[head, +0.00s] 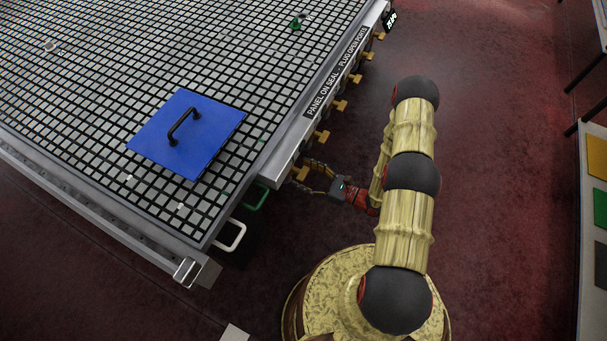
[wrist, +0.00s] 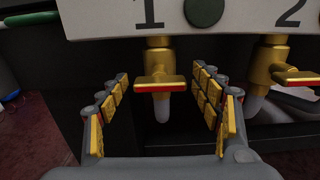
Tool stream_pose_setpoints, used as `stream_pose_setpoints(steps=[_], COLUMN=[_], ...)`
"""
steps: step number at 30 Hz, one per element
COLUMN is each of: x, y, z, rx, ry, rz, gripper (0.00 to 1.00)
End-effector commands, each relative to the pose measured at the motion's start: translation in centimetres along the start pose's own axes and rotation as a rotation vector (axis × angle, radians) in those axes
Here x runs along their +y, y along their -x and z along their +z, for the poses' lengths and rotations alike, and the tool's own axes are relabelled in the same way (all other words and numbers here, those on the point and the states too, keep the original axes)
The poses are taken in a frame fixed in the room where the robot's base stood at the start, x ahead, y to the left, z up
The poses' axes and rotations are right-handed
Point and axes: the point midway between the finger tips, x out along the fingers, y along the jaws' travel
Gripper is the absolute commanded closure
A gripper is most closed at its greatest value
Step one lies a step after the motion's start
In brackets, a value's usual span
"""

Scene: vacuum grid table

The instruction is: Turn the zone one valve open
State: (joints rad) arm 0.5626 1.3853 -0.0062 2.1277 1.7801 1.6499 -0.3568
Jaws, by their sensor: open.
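The zone one valve (wrist: 159,84) is a brass valve with a red-edged lever handle, under the number 1 in the wrist view. Its handle lies crosswise, left to right. My gripper (wrist: 160,105) is open, with one finger on each side of the valve handle. In the head view my gripper (head: 312,178) is at the table's side, near the closest brass valve (head: 300,173). The zone two valve (wrist: 285,73) is to the right in the wrist view.
The grid table (head: 60,120) carries a blue panel (head: 215,140) with a black handle. More brass valves line its edge. A green handle (head: 257,196) and a white handle (head: 232,236) stick out near the corner. A rack with coloured panels (head: 597,155) stands right; floor between is clear.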

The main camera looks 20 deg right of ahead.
Motion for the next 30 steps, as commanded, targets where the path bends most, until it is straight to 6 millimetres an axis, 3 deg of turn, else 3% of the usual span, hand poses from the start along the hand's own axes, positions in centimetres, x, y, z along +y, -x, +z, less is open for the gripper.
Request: stream_pose_setpoints(steps=[10, 30], x=[0.01, 0.02], y=[-0.30, -0.29], z=[0.03, 0.03], rx=[0.000, 0.000], ry=[0.000, 0.000], rz=[0.001, 0.001], gripper=[0.35, 0.73])
